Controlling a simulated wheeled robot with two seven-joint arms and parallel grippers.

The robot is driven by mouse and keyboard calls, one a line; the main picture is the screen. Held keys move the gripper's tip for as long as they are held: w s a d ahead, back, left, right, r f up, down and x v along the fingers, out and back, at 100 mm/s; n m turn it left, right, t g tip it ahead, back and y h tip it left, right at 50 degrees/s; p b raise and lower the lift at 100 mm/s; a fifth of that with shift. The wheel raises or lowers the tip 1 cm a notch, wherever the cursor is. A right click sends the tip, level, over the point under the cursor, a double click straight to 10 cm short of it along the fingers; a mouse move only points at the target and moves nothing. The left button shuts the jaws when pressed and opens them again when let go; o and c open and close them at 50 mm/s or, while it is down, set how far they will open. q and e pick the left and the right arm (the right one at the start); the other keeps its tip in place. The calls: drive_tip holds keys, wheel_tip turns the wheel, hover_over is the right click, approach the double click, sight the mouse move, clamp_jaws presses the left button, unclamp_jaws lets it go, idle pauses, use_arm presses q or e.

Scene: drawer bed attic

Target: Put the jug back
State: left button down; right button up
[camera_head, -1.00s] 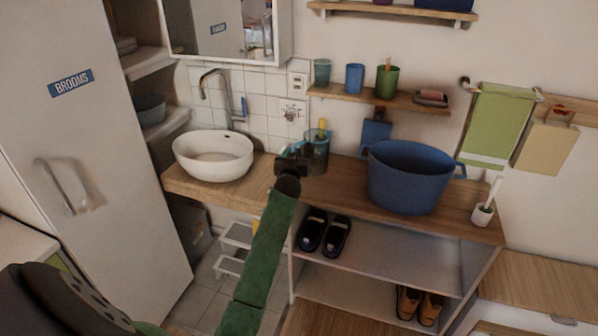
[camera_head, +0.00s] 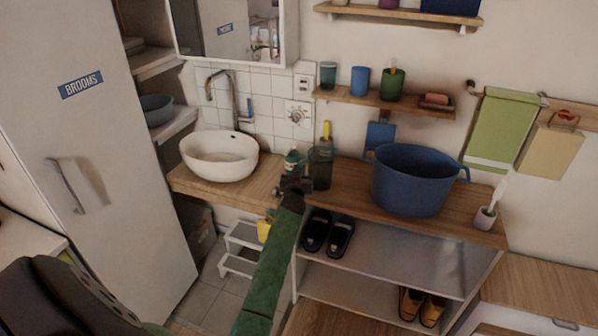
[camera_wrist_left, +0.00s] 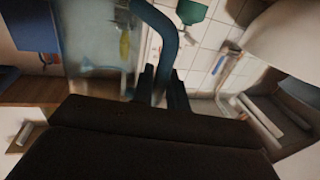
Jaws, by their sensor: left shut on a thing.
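The jug (camera_head: 320,169) is a see-through dark teal cup shape near the counter's front edge, between the basin and the blue tub. My left gripper (camera_head: 293,186) is at its left side. In the left wrist view the gripper's fingers (camera_wrist_left: 162,88) are shut on the jug's teal handle (camera_wrist_left: 166,35). The jug's clear wall (camera_wrist_left: 98,50) shows to the left there. I cannot tell whether its base touches the counter. My right gripper is in neither view.
The white basin (camera_head: 219,157) is left, the blue tub (camera_head: 412,185) right. A wall shelf (camera_head: 385,103) with cups is above.

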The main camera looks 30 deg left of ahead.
use_arm(q)
drive_tip(key=c, duration=1.4)
unclamp_jaws()
drive_tip(key=shift+r, duration=0.15)
